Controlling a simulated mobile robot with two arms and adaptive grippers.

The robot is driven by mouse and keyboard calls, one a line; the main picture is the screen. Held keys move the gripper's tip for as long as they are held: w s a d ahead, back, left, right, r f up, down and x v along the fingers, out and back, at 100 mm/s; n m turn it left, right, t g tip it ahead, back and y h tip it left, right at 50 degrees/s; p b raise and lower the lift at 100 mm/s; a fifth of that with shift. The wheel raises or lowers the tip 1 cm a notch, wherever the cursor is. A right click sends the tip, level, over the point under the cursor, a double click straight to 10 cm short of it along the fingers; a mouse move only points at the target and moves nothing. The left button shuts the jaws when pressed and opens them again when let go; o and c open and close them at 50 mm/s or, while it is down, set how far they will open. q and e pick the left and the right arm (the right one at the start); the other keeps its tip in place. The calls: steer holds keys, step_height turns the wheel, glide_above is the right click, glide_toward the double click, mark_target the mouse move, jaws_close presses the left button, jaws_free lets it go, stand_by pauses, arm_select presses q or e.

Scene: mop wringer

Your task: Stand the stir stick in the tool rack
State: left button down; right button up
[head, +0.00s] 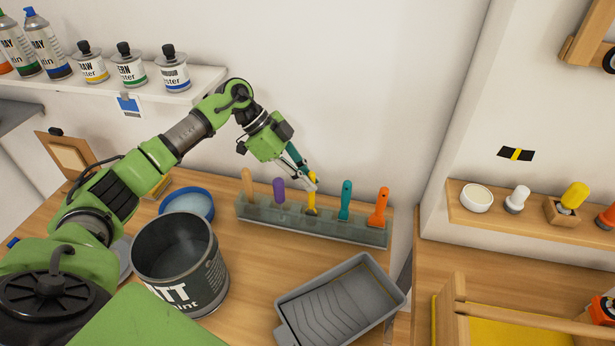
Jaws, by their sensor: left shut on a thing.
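The tool rack (325,229) is a long, grey-green, see-through holder on the wooden bench near the wall. My left gripper (311,184) is above its middle, pointing down, shut on a slim yellow thing (312,202), probably the stir stick. The yellow thing is roughly upright, and its lower end reaches the rack's middle slot. The fingers hide part of it, and I cannot tell how deep it sits. Other handles stand in the rack: tan (248,183) and purple (279,189) to the left, teal (346,198) and orange (379,206) to the right. My right gripper is not in view.
A grey paint tray (345,300) lies in front at right. A shelf (160,93) with several bottles hangs at upper left.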

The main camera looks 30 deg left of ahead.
arm_select(q)
steer(key=c, duration=2)
jaws_free()
steer(key=v, duration=1.2)
